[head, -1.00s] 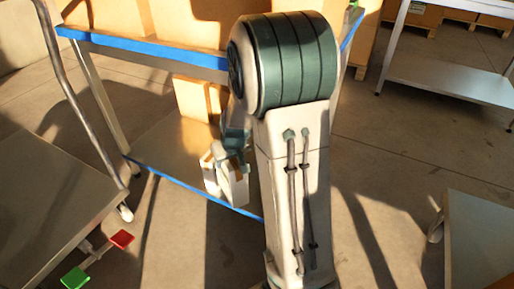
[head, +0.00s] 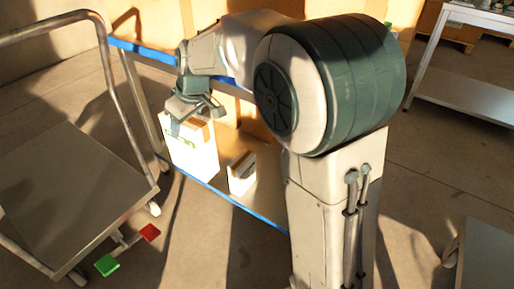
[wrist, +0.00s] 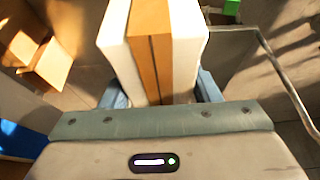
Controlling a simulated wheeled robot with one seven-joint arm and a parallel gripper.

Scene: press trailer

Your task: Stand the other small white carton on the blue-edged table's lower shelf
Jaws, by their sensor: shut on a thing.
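My gripper (head: 196,110) is shut on a white carton (head: 190,145) with a brown stripe on top. In the wrist view the carton (wrist: 116,42) sits between both fingers (wrist: 160,92). It hangs roughly upright, overlapping the blue front edge of the table (head: 262,217) in the head view. I cannot tell its height above the shelf. Another small white carton (head: 241,177) with a brown top stands on the lower shelf (head: 268,192), right of the held one and apart from it. My arm hides part of the tabletop and the shelf's right side.
A metal trolley (head: 70,185) with a tall tube handle stands close at the left, with red (head: 150,232) and green (head: 107,265) pedals. Brown boxes stand on and behind the table. Another grey table (head: 465,92) is at the right. Floor between trolley and table is clear.

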